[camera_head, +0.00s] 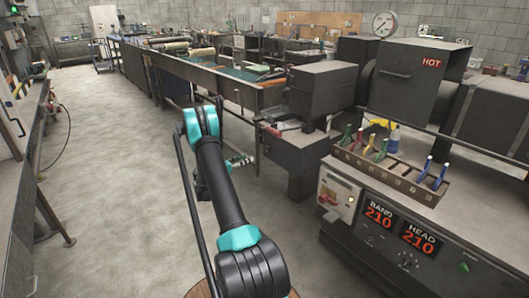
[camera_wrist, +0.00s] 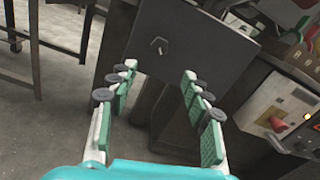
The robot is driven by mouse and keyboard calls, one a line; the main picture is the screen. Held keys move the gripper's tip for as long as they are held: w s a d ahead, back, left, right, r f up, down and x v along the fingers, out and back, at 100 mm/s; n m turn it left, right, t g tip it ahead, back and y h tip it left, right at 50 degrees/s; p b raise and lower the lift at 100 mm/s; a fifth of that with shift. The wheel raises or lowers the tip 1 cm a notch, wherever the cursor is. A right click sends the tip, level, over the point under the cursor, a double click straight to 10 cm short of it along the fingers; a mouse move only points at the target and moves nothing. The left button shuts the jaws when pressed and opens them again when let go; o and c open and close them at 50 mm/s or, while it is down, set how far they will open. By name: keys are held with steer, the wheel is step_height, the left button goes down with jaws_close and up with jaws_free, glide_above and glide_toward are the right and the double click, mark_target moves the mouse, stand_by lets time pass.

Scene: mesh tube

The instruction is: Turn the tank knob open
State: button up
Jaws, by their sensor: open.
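A small light metal knob (camera_wrist: 159,45) sticks out of the front face of a dark grey box (camera_wrist: 195,50) in the wrist view. The box looks like the tank; it also shows in the head view (camera_head: 305,153), where its knob cannot be made out. My gripper (camera_wrist: 159,72) is open and empty, with its green-padded fingers spread left and right and pointing toward the box. The knob appears between and beyond the fingertips, apart from them. In the head view my gripper (camera_head: 241,161) is partly hidden behind my arm, left of the box.
A control box with a red switch (camera_head: 329,199) stands right of the tank, beside a panel reading BAND and HEAD 210 (camera_head: 400,228). A machine marked HOT (camera_head: 415,75) is behind. A long workbench (camera_head: 215,78) runs back. The left floor is clear.

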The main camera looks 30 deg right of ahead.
mark_target(266, 149)
steer(key=d+m, duration=0.4)
steer(key=m, duration=0.7)
steer(key=d+m, duration=0.5)
steer(key=m, duration=0.7)
steer(key=w+d+m, duration=0.1)
steer(key=d+m, duration=0.3)
steer(key=m, duration=0.7)
steer(key=shift+w+d, duration=0.1)
steer(key=shift+d, duration=0.1)
jaws_close()
